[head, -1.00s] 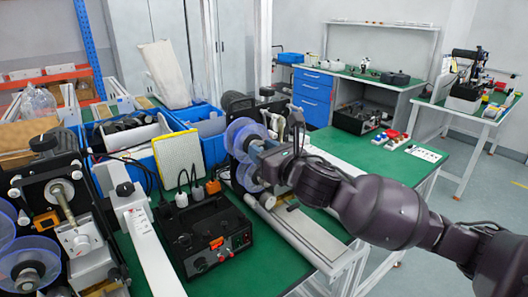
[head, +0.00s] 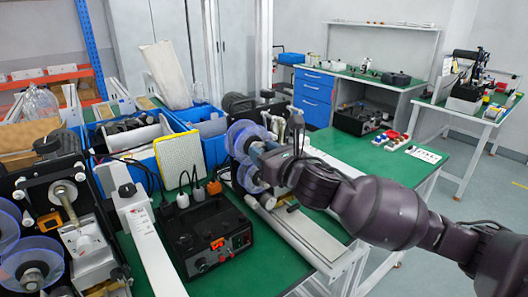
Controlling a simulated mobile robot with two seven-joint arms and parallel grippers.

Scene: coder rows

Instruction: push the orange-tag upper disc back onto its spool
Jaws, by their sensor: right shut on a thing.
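A clear bluish upper disc (head: 241,137) is on the dark coder in the middle of the head view, with a similar lower disc (head: 249,178) below it. My right gripper (head: 262,156) is at the right edge of the upper disc, shut on it. The fingertips and the disc's hub are partly hidden by the gripper, so I cannot tell how far the disc sits on its spool. An orange tag-like piece (head: 214,187) is in front of this coder, low and to the left. My left gripper is not in view.
Another coder (head: 60,190) with two clear discs (head: 32,264) stands at the left. A black control box (head: 205,238) and blue bins (head: 212,140) stand between the coders.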

